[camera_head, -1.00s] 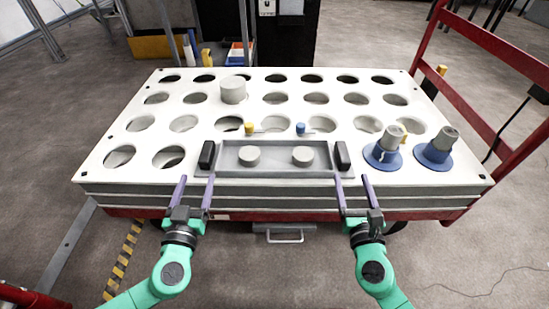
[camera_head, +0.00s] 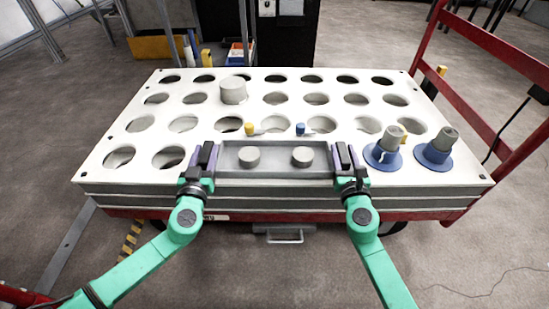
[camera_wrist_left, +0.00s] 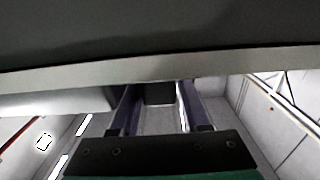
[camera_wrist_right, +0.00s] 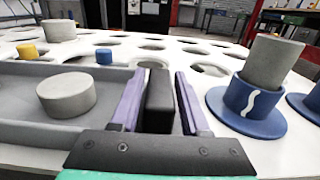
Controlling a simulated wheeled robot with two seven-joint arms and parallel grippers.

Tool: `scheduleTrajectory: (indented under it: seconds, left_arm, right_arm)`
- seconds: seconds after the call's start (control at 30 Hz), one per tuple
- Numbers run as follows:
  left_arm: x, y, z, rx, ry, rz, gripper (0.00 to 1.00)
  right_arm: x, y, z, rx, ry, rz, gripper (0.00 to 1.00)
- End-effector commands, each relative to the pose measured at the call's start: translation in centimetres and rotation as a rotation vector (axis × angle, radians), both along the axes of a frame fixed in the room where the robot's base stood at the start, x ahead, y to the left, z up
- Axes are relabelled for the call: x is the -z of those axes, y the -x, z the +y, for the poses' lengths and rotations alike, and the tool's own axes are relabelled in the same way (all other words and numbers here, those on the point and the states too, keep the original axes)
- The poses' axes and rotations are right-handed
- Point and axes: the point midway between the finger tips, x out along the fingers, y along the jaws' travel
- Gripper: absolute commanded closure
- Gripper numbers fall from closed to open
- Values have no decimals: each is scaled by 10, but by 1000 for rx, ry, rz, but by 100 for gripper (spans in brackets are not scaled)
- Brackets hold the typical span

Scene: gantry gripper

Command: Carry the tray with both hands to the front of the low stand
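The grey tray (camera_head: 275,172) lies at the front edge of the white holed board (camera_head: 110,175). Two grey round pieces (camera_head: 249,157) (camera_head: 302,156) sit in it. It has an upright black handle at each end. My left gripper (camera_head: 204,160) has its purple fingers on either side of the left handle (camera_wrist_left: 160,94). My right gripper (camera_head: 345,158) has its fingers on either side of the right handle (camera_wrist_right: 159,100). Both look open, with narrow gaps beside the handles. I cannot make out a separate low stand.
Two blue flanged holders (camera_head: 383,158) (camera_head: 434,157) with grey pieces stand right of the tray. A grey cylinder (camera_head: 233,90) stands further back. Small yellow (camera_head: 249,129) and blue (camera_head: 300,129) pieces lie behind the tray. A red rail (camera_head: 480,125) runs along the right.

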Motion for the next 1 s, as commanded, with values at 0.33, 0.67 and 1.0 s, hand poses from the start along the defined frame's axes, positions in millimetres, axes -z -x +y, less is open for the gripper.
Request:
scheduleTrajectory:
  seconds: [0.33, 0.67, 1.0]
  left_arm:
    - [0, 0, 0, 0, -1, 0, 100]
    - [0, 0, 0, 0, -1, 0, 100]
    - [0, 0, 0, 0, -1, 0, 100]
  right_arm:
    - [0, 0, 0, 0, 0, 0, 100]
    - [0, 0, 0, 0, 0, 0, 100]
    - [0, 0, 0, 0, 0, 0, 100]
